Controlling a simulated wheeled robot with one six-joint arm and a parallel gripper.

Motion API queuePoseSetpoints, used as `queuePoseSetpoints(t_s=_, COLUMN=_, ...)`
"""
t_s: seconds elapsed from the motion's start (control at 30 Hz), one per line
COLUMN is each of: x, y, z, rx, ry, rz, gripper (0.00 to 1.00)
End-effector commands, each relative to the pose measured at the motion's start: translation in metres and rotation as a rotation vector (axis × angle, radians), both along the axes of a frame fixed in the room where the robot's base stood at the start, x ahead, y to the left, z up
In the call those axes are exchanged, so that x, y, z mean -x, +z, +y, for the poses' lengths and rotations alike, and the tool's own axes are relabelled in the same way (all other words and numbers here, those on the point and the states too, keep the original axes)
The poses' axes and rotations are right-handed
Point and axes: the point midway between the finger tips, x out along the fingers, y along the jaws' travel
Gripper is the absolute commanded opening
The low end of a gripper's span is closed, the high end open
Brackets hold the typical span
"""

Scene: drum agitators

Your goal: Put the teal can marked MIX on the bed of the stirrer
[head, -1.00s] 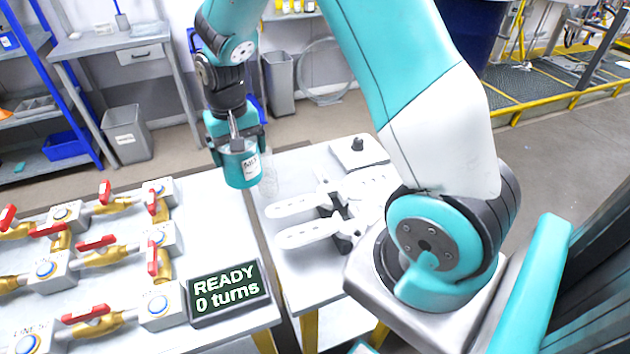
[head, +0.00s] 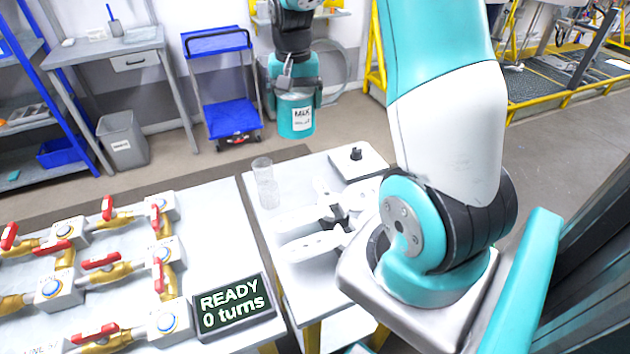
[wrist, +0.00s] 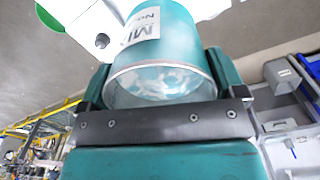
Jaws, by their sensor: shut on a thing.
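The teal can (head: 297,118) has a white label reading MIX and hangs upright in my gripper (head: 294,92), in the air above the far side of the small white table. In the wrist view the can (wrist: 165,55) fills the space between my two fingers (wrist: 160,90), which are shut on its sides; its near end and part of the label show. A low white plate with a black knob (head: 356,157) stands at the table's far right. I cannot tell for certain whether it is the stirrer.
Brass pipes with red valve handles (head: 104,260) and a READY, 0 turns display (head: 233,306) occupy the left bench. A blue trolley (head: 230,115) stands behind.

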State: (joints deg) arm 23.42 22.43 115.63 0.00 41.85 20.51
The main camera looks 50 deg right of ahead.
Motion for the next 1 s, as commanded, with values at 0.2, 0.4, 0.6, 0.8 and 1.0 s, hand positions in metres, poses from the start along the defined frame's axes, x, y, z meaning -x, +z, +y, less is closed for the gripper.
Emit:
queuePoseSetpoints(t_s=0.2, x=0.002, y=-0.052, z=-0.001, rx=-0.003, ry=-0.002, rz=0.008, gripper=0.45)
queuePoseSetpoints(t_s=0.4, x=0.002, y=-0.1, z=0.0, rx=-0.003, ry=-0.001, rz=0.007, gripper=0.45)
queuePoseSetpoints(t_s=0.6, x=0.0, y=-0.131, z=0.0, rx=-0.001, ry=0.001, rz=0.003, gripper=0.45)
queuePoseSetpoints(t_s=0.8, x=0.0, y=-0.144, z=0.001, rx=-0.001, ry=0.002, rz=0.002, gripper=0.45)
queuePoseSetpoints(t_s=1.0, x=0.0, y=-0.169, z=0.001, rx=-0.001, ry=0.003, rz=0.003, gripper=0.45)
